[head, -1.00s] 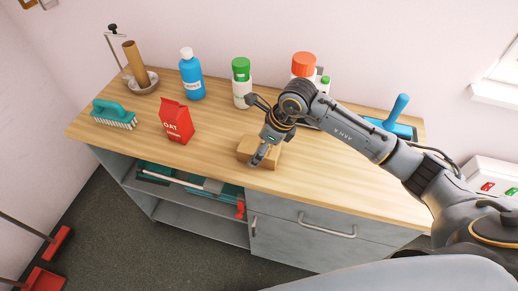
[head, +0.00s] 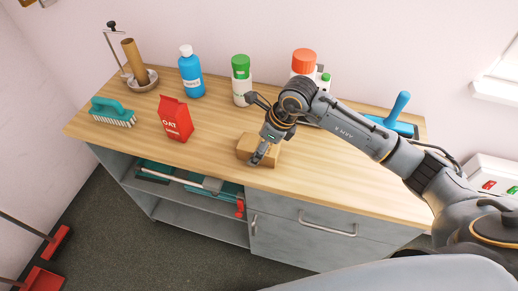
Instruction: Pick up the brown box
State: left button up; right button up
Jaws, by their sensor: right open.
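The brown box (head: 268,153) is a small, low tan block on the wooden counter, near its front edge in the middle of the head view. My right gripper (head: 258,155) is over the box and points down, with one finger in front of the box's near side. The jaws are open. The gripper hides part of the box's top and far side, and I cannot tell whether the fingers touch it. My left gripper is not in view.
A red oat bag (head: 175,119), a teal brush (head: 112,112), a blue bottle (head: 191,75) and a green-capped bottle (head: 241,82) stand on the counter (head: 330,180). A red-capped container (head: 304,63) and a blue-handled tool (head: 397,108) are behind my right arm.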

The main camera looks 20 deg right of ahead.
jog(key=c, duration=1.1)
jog(key=shift+c, duration=0.2)
